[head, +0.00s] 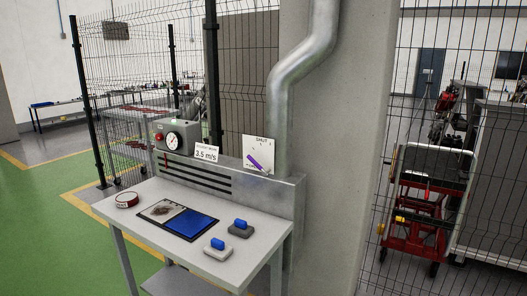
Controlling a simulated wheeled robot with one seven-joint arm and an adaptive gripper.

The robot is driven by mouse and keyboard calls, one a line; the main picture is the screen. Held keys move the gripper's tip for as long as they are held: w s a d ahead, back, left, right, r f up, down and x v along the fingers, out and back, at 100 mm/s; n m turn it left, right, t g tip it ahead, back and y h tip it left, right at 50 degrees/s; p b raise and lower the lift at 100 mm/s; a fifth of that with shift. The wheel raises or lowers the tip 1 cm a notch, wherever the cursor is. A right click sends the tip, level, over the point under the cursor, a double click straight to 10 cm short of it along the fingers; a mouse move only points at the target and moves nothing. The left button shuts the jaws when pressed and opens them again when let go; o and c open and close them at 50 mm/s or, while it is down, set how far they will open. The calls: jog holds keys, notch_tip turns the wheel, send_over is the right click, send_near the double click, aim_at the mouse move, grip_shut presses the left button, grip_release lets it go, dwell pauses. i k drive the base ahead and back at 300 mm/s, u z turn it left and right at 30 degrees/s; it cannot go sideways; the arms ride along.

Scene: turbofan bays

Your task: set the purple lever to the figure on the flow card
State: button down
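The purple lever (255,163) sits slanted on a square white panel at the back right of the workbench. My gripper is not in this view.
The grey workbench (127,221) holds a red-and-white round tin (127,200), a tray with a blue pad (190,224), and two grey blocks with blue tops (218,248).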

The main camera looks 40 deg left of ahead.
aim_at(255, 163)
jog(key=u, duration=0.65)
jog(key=i, duration=0.9)
jog(key=u, duration=0.8)
